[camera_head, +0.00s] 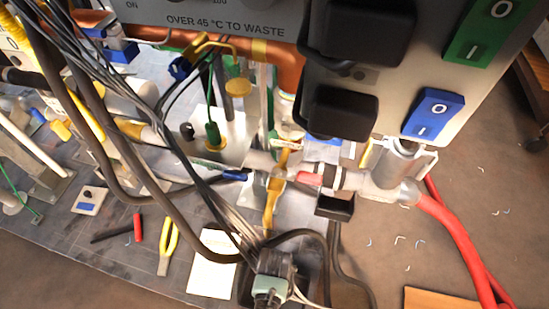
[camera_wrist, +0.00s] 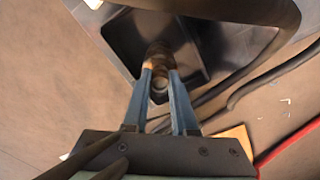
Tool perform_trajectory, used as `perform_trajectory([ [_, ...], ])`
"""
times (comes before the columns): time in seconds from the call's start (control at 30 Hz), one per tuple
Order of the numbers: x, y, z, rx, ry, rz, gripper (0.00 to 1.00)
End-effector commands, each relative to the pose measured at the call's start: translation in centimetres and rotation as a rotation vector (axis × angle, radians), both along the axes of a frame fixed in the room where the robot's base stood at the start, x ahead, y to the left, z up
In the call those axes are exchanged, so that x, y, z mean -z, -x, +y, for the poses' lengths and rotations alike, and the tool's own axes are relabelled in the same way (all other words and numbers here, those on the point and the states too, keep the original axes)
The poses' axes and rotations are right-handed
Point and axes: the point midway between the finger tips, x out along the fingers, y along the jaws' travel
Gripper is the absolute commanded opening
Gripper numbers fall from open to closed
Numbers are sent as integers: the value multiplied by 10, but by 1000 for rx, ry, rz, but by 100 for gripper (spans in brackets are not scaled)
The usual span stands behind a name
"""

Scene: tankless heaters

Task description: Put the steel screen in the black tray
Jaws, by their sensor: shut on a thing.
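My gripper (camera_wrist: 160,88) is shut on a small round metallic piece, the steel screen (camera_wrist: 158,62), in the wrist view. The screen looks brownish and shiny, and its near end is pinched between the two blue-grey fingers. Beyond it is the black tray (camera_wrist: 196,65), with a raised rim and rounded corners. The screen overlaps the tray's hollow in this view; I cannot tell whether it touches the floor of the tray. In the head view my gripper (camera_head: 272,284) is at the bottom centre over the dark tray (camera_head: 307,286), and the screen is not clear there.
Dark cables (camera_head: 335,262) run close beside the tray. A white sheet (camera_head: 213,265), yellow-handled pliers (camera_head: 168,245) and a screwdriver (camera_head: 120,231) lie on the grey bench to the left. The heater box (camera_head: 390,85) overhangs above. A red hose (camera_head: 455,235) is on the right.

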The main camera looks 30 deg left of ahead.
Motion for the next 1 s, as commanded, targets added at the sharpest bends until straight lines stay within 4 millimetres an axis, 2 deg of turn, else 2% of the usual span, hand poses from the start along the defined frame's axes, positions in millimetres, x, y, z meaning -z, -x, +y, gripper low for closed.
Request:
perform_trajectory([
  [0.23, 2, 0, 0, 0, 0, -1, 0],
  [0.27, 2, 0, 0, 0, 0, -1, 29],
  [0.4, 2, 0, 0, 0, 0, 0, 54],
  [0.77, -2, 0, 0, -1, 0, 0, 55],
  [0.87, -15, 0, 0, 0, 1, 0, 55],
  [1.0, -42, 0, 0, 1, 0, -1, 55],
])
